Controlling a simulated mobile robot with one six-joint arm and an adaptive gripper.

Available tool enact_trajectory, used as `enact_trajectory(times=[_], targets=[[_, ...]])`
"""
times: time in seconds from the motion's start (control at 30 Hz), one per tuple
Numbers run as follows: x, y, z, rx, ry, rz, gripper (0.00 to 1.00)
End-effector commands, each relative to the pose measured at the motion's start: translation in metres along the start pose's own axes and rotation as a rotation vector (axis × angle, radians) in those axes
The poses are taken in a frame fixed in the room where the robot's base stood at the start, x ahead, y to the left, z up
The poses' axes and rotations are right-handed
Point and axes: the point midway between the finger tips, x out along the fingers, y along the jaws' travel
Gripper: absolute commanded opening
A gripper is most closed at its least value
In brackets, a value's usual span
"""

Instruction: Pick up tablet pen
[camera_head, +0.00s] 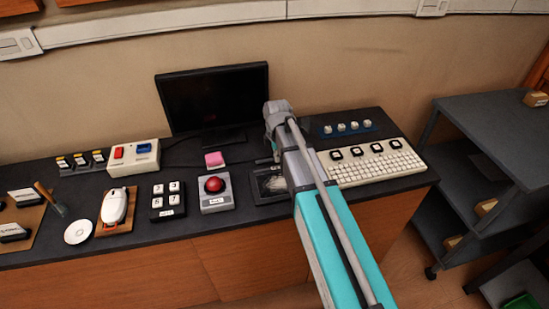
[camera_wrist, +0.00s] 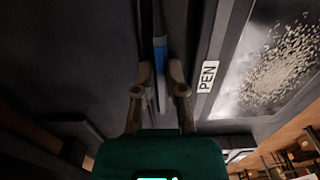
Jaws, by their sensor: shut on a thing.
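The tablet pen (camera_wrist: 161,58), slim with a blue section and a grey end, stands out between my fingers in the wrist view. My gripper (camera_wrist: 157,80) is shut on it, one finger at each side. The tablet (camera_wrist: 222,40) lies to the right of the pen, with a white "PEN" label (camera_wrist: 207,76) on its edge and a pale speckled patch on its face. In the head view the tablet (camera_head: 262,188) is partly hidden behind my arm, and the pen cannot be made out there.
On the dark counter (camera_head: 240,170), a red button box (camera_head: 215,192) and a pink block (camera_head: 214,160) stand left of my arm. A keyboard (camera_head: 375,168) is to its right. A monitor (camera_head: 213,98) stands behind. A shelf cart (camera_head: 490,130) is at far right.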

Motion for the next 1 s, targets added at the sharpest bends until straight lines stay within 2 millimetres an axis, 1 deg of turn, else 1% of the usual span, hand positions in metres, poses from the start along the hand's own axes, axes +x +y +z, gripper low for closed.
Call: enact_trajectory(times=[0.17,0.37,0.63,1.0], targets=[[-0.003,0.000,0.000,0.000,0.000,0.000,0.00],[-0.012,0.000,0.000,0.000,0.000,0.000,0.00],[-0.036,0.000,0.000,0.000,0.000,0.000,0.00],[-0.079,-0.038,0.000,0.000,0.000,0.000,0.00]])
